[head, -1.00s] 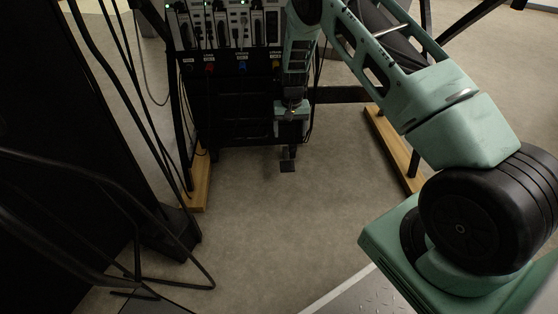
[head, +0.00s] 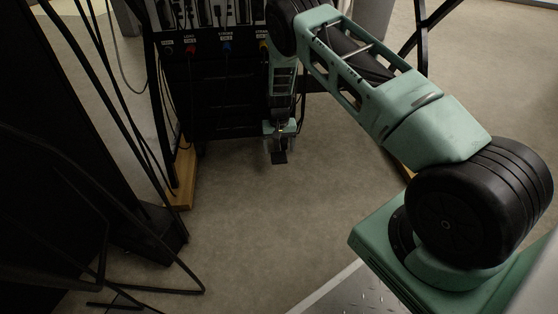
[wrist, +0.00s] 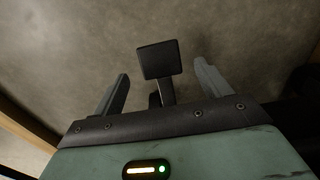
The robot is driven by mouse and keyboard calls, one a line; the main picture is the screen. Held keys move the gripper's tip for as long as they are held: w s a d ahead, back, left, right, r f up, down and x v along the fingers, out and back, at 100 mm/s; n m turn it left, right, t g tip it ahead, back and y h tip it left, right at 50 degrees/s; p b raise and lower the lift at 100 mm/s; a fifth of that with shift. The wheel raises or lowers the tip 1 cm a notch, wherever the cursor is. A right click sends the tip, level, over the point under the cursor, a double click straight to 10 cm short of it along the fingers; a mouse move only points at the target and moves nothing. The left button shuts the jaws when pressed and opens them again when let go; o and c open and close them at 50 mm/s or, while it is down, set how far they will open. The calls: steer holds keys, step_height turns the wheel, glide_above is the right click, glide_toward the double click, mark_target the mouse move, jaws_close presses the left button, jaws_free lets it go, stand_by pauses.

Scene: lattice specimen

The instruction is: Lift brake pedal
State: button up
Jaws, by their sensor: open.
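The brake pedal (wrist: 158,60) is a dark square pad on a short stem. In the wrist view it lies between the two grey fingers of my gripper (wrist: 161,78), with a visible gap on each side. The fingers are open and hold nothing. In the head view the pedal pad (head: 279,157) shows just below my gripper (head: 280,136), in front of the black rack's lower part. My gripper hides the upper part of the pedal. I cannot tell the height of the fingers relative to the pad.
The black rack (head: 215,90) with labelled plugs (head: 227,46) stands behind the pedal. A wooden foot (head: 182,178) is at its left. Black cables and tubes (head: 150,215) crowd the left side. The grey floor (head: 260,215) in front is clear.

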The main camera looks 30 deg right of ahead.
mark_target(279, 156)
steer(key=shift+f+b, duration=0.8)
steer(key=shift+f, duration=1.05)
